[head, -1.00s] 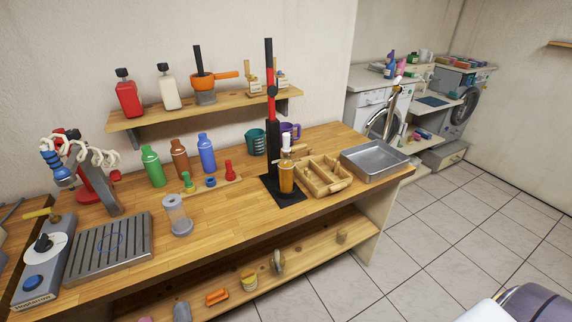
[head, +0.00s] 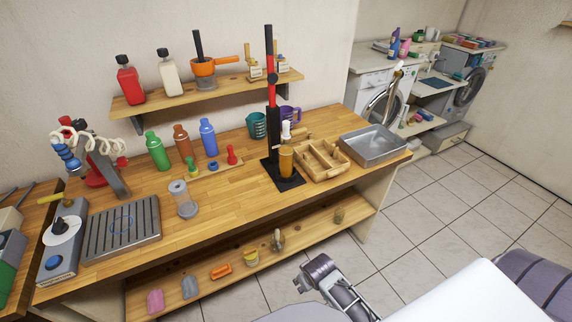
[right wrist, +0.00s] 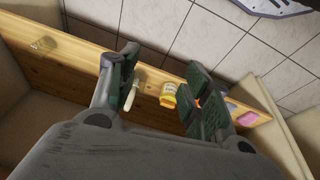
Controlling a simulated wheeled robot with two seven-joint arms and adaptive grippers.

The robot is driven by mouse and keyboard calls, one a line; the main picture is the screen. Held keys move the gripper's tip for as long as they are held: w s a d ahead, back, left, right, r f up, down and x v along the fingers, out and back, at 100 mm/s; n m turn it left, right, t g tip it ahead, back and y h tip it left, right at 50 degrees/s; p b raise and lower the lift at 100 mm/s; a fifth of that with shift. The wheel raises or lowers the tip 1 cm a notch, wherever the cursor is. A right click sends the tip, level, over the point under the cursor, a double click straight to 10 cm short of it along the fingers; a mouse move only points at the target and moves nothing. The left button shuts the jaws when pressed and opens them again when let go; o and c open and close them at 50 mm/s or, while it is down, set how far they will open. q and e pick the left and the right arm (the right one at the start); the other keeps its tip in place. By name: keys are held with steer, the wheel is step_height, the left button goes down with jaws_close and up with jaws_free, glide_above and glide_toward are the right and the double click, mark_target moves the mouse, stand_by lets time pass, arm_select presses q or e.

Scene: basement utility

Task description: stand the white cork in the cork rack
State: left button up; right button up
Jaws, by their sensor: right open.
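A white piece that looks like the white cork (head: 286,130) stands on top of the amber bottle (head: 286,158) at the black and red press. The cork rack (head: 215,171) looks to be the low wooden strip left of the press, with green, blue and red corks along it. My right gripper (right wrist: 162,75) is open and empty, its fingers apart with the lower shelf beyond them. In the head view my right arm shows low in front of the bench, away from the cork and rack. My left gripper is not in view.
The press (head: 271,110) rises beside a wooden divided tray (head: 322,176) and a metal pan (head: 373,157). The lower shelf (head: 308,242) holds several small things, including a yellow jar (right wrist: 168,97). Bench top left of the press is partly clear.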

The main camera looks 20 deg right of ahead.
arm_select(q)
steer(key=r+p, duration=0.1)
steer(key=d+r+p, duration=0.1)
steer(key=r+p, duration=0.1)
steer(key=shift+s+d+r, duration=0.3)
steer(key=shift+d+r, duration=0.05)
arm_select(e)
steer(key=w+r+m+t+h, duration=0.2)
steer(key=w+r, duration=0.6)
steer(key=r, duration=0.7)
steer(key=w+r+m+t+h, duration=0.3)
steer(key=w+r, duration=0.6)
steer(key=r, duration=0.7)
steer(key=w+a+r+m+t+h, duration=0.1)
steer(key=w+r+m+h, duration=0.3)
steer(key=w+r, duration=0.5)
step_height(320, 180, up, 7)
steer(key=shift+f+m+t, duration=0.15)
steer(key=shift+m+t, duration=0.35)
steer(key=shift+t, duration=0.2)
